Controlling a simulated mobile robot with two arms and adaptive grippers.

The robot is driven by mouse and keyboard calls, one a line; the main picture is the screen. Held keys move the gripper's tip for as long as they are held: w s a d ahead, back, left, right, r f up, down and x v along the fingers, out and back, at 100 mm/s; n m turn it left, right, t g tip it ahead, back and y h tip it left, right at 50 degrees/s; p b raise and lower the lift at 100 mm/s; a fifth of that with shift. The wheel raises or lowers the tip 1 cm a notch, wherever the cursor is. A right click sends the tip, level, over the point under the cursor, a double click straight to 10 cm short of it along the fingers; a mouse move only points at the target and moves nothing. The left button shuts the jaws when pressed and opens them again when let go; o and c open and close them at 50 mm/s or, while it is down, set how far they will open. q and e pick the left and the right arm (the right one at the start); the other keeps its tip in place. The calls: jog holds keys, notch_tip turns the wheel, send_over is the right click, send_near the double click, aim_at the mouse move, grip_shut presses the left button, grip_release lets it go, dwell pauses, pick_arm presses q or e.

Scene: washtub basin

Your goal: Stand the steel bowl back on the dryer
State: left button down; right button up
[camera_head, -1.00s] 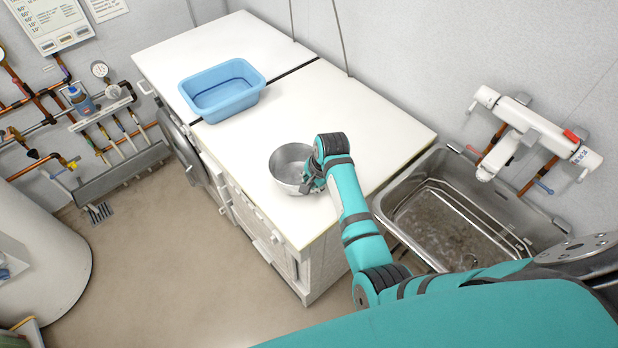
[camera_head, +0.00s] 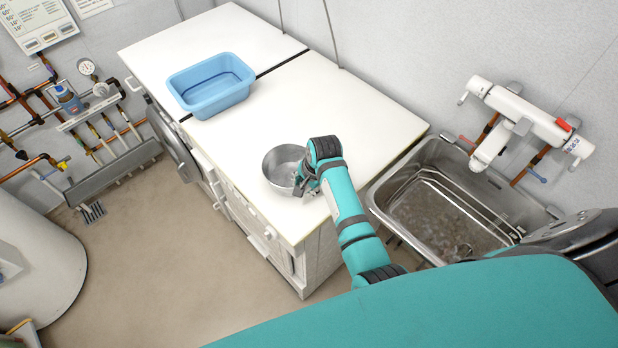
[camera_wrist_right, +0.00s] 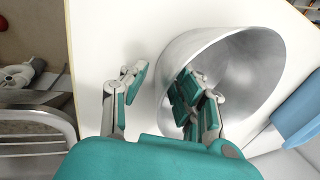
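The steel bowl (camera_head: 280,165) stands upright near the front edge of the white dryer top (camera_head: 360,115). My right gripper (camera_head: 302,186) is at the bowl's right side in the head view. In the right wrist view the bowl (camera_wrist_right: 245,75) opens toward the camera, and my right gripper (camera_wrist_right: 160,78) straddles its near wall. One finger is inside the bowl and the other is outside over the white top. A clear gap shows between the outer finger and the wall, so the gripper is open. My left gripper is not in view.
A blue plastic tub (camera_head: 211,97) stands farther left on the white tops. A metal sink (camera_head: 440,205) with water lies right of the dryer, below a white wall tap (camera_head: 530,122). The dryer top behind the bowl is clear.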

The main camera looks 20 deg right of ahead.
jog(key=v, duration=1.1)
jog(key=shift+s, duration=0.15)
jog(key=s+n, duration=1.6)
jog(key=s, duration=0.7)
notch_tip(320, 180, down, 35)
jog(key=s+b, duration=0.2)
jog(key=b, duration=0.7)
jog(key=s+d+f+g+b, duration=0.1)
jog(key=s+f+b, duration=0.1)
jog(key=s+f, duration=0.5)
jog(key=s+d+f+h+b, duration=0.1)
jog(key=s+d+f+b, duration=0.1)
jog(key=s+f, duration=0.6)
notch_tip(320, 180, down, 6)
jog(key=shift+s+f+n+g+b, duration=0.2)
jog(key=shift+n+g+b, duration=0.15)
jog(key=shift+b, duration=0.4)
